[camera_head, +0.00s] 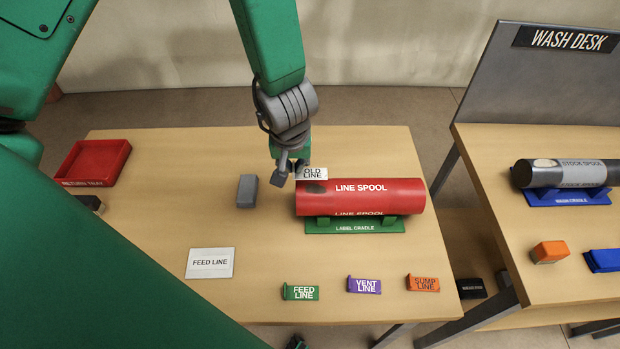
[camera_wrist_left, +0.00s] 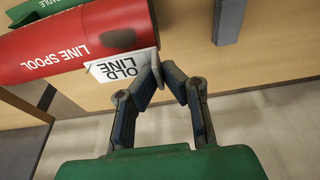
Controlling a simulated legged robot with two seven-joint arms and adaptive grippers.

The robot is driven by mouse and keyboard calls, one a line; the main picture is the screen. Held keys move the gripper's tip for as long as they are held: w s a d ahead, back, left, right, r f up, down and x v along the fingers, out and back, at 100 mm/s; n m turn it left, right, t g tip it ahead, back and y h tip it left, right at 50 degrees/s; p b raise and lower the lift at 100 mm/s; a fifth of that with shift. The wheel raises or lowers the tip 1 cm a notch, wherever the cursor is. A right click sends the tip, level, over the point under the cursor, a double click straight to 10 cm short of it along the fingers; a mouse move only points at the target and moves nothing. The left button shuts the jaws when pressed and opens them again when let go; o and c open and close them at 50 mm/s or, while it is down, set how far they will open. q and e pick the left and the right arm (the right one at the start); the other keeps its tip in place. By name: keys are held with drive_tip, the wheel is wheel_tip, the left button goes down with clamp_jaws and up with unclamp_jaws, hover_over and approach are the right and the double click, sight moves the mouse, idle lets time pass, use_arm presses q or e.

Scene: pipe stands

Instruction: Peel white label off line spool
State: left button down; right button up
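The line spool (camera_head: 385,195) is a red cylinder lying on a green label cradle (camera_head: 340,227). The white label (camera_head: 312,173), reading OLD LINE, is at the spool's left end, beside a dark patch; it also shows in the left wrist view (camera_wrist_left: 122,68), where its edge stands out from the spool. My left gripper (camera_head: 291,172) is just left of the label. I cannot make out my right gripper.
A red return tray (camera_head: 95,162), a grey block (camera_head: 247,190) and a white FEED LINE card (camera_head: 210,263) are on the left. Green (camera_head: 301,292), purple (camera_head: 364,285) and orange (camera_head: 423,283) labels lie along the front. The wash desk (camera_head: 535,230) stands to the right.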

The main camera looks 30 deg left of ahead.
use_arm(q)
drive_tip(key=shift+p+v, duration=0.55)
drive_tip(key=shift+v, duration=0.4)
drive_tip(key=shift+w+d+r, duration=0.1)
drive_tip(key=shift+w+r, duration=0.1)
drive_tip(key=shift+r, duration=0.85)
